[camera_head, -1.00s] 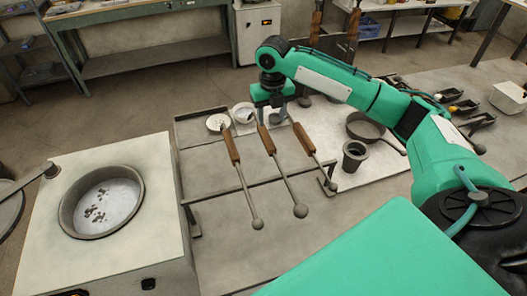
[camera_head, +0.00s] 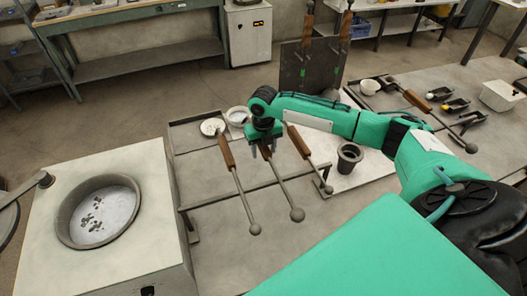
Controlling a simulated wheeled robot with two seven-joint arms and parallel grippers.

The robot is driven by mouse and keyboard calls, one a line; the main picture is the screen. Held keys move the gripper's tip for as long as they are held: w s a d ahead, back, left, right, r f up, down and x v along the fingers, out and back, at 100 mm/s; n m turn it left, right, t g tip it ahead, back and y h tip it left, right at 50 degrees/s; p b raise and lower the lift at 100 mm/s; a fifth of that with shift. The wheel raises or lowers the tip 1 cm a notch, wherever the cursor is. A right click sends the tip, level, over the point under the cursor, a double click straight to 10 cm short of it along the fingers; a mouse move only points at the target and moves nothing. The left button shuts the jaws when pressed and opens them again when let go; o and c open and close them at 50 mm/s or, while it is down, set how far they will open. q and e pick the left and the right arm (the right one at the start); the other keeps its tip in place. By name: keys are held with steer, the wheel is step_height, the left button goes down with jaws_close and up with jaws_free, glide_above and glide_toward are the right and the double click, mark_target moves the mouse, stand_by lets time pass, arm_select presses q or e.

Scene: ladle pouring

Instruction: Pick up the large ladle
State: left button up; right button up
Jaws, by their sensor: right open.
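Three long ladles with brown wooden handles and round grey ends lie side by side across a dark metal rack. The middle ladle (camera_head: 286,190) has the biggest-looking end, so I take it as the large ladle. The left ladle (camera_head: 240,187) and the right ladle (camera_head: 312,164) lie on either side of it. My right gripper (camera_head: 264,153) is open, pointing down at the middle ladle's handle, which it mostly hides. I cannot tell whether its fingers touch the handle. My left gripper is not in view.
A furnace with a round pan (camera_head: 97,211) stands at the left. White bowls (camera_head: 212,127) sit behind the rack, and a dark cup (camera_head: 349,158) stands on the white sheet to the right. Another ladle (camera_head: 440,119) lies on the right table.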

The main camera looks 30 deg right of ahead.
steer(key=shift+f, duration=1.3)
jaws_close()
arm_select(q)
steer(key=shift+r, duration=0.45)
arm_select(e)
steer(key=shift+w+r, duration=0.15)
steer(key=shift+r, duration=0.1)
